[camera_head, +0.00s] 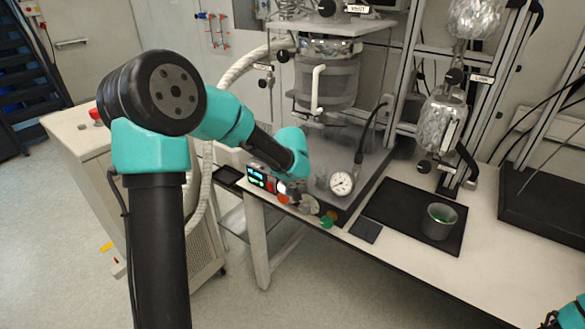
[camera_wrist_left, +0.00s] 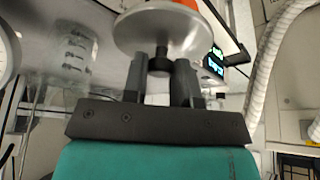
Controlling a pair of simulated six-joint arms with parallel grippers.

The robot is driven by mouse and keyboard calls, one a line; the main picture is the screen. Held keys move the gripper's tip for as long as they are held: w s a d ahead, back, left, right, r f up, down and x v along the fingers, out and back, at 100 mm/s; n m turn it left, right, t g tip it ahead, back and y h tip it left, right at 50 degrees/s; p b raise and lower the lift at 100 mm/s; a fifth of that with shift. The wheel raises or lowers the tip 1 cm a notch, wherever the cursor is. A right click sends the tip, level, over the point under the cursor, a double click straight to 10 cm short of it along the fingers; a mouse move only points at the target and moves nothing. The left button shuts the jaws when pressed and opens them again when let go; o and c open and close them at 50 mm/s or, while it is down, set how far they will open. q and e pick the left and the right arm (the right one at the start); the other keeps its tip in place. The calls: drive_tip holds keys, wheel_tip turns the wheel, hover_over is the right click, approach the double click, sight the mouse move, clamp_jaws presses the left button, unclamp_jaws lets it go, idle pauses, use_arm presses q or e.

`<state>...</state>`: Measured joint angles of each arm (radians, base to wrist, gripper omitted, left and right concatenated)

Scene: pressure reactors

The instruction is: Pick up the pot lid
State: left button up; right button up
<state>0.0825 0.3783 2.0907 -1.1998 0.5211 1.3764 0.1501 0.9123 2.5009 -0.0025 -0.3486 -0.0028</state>
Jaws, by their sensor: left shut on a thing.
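The pot lid (camera_wrist_left: 165,30) is a round, shiny metal disc with a short black knob (camera_wrist_left: 160,66), seen close up at the top of the left wrist view. My left gripper (camera_wrist_left: 163,78) has its two dark fingers shut on this knob, one on each side. In the head view my left wrist hangs over the front edge of the bench and mostly hides the gripper; a grey rounded part (camera_head: 309,205) shows just below it. A small grey pot (camera_head: 440,222), open at the top with something green inside, stands on a black mat at the right. My right gripper is not in view.
A pressure gauge (camera_head: 342,183) stands close to the right of my left wrist. A lit control display (camera_head: 262,179) is just left of it. The large reactor vessel (camera_head: 326,80) and metal posts rise behind. The black mat (camera_head: 405,208) is mostly clear around the pot.

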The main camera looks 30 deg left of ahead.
use_arm(q)
drive_tip(key=s+d, duration=0.3)
drive_tip(key=s, duration=0.4)
drive_tip(key=shift+d, duration=0.35)
drive_tip(key=shift+w, duration=0.1)
drive_tip(key=w+d+r+m+h, duration=0.2)
drive_tip(key=d+r+m, duration=0.3)
drive_tip(key=d+r, duration=0.5)
drive_tip(key=w+d, duration=0.1)
drive_tip(key=d, duration=0.2)
drive_tip(key=shift+w+r+m+t, duration=0.15)
drive_tip(key=shift+r+m+t, duration=0.15)
